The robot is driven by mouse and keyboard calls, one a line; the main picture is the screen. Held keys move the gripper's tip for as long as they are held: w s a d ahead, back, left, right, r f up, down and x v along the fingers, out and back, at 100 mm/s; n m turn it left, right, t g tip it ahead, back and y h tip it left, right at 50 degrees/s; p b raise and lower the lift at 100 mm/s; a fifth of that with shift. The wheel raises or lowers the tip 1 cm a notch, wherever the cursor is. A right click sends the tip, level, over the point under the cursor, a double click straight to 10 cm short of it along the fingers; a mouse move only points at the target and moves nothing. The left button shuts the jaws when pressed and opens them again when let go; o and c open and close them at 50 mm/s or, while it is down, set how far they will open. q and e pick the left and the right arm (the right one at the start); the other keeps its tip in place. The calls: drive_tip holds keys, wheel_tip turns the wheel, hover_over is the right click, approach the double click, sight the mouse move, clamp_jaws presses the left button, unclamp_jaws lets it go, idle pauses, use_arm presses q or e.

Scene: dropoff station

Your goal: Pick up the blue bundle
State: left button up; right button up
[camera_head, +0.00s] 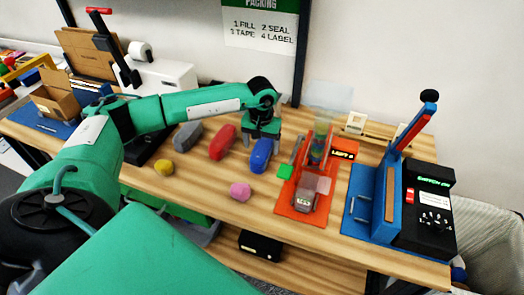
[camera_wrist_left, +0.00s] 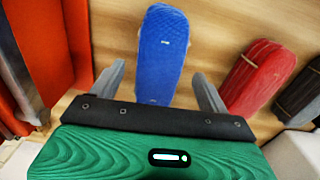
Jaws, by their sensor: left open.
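The blue bundle (camera_head: 261,155) lies on the wooden table in the head view, just below my left gripper (camera_head: 262,139). In the left wrist view the blue bundle (camera_wrist_left: 162,55) lies lengthwise ahead of the gripper. The two grey fingers of my left gripper (camera_wrist_left: 158,85) are apart, one on each side of its near end. The gripper is open and holds nothing. Whether a finger touches the bundle I cannot tell. My right gripper is not in view.
A red bundle (camera_head: 222,141) and a grey bundle (camera_head: 187,136) lie left of the blue one. An orange tray (camera_head: 287,194) and a blue sealing device (camera_head: 361,205) stand right.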

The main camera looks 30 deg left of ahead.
sight(262, 148)
use_arm(q)
wheel_tip(262, 148, down, 2)
drive_tip(key=shift+d+f+p, duration=0.1)
drive_tip(key=shift+f+p, duration=0.1)
drive_tip(key=shift+p, duration=0.1)
drive_tip(key=shift+w+f, duration=0.1)
drive_tip(key=shift+f, duration=0.3)
drive_tip(key=c, duration=1.1)
drive_tip(key=shift+c, duration=0.2)
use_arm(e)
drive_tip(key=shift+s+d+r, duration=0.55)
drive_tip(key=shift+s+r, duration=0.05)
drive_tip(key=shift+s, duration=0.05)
use_arm(q)
drive_tip(key=shift+r, duration=0.2)
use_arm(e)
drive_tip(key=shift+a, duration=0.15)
